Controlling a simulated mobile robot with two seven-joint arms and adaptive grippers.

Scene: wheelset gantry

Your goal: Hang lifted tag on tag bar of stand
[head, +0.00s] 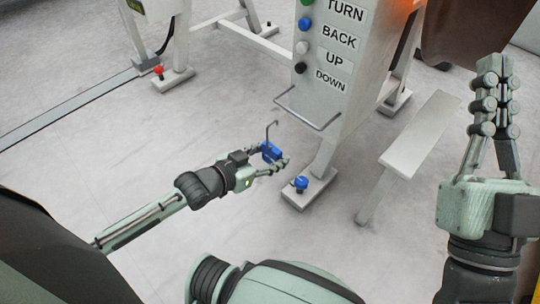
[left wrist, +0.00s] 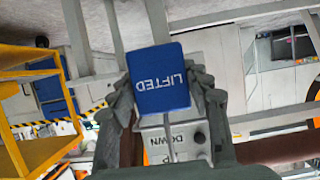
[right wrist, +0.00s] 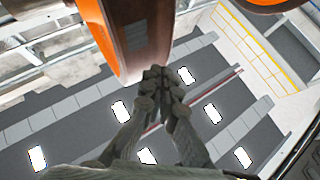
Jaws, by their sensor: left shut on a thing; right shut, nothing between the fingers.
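The blue lifted tag (head: 271,152) is held in my left gripper (head: 272,160), which is shut on it. A thin hook rises from the tag. In the left wrist view the tag (left wrist: 158,80) shows the word LIFTED upside down between the fingers. The stand (head: 337,60) carries buttons labelled TURN, BACK, UP and DOWN. Its tag bar (head: 312,115) is a thin metal rail below the DOWN label. The hook top is just left of and below the bar in the head view, apart from it. My right gripper (head: 490,100) is shut and empty, raised at the right.
A blue knob (head: 301,183) sits on the stand's foot, and a red knob (head: 158,71) on another foot at the upper left. A white bench-like plate (head: 420,133) stands right of the stand.

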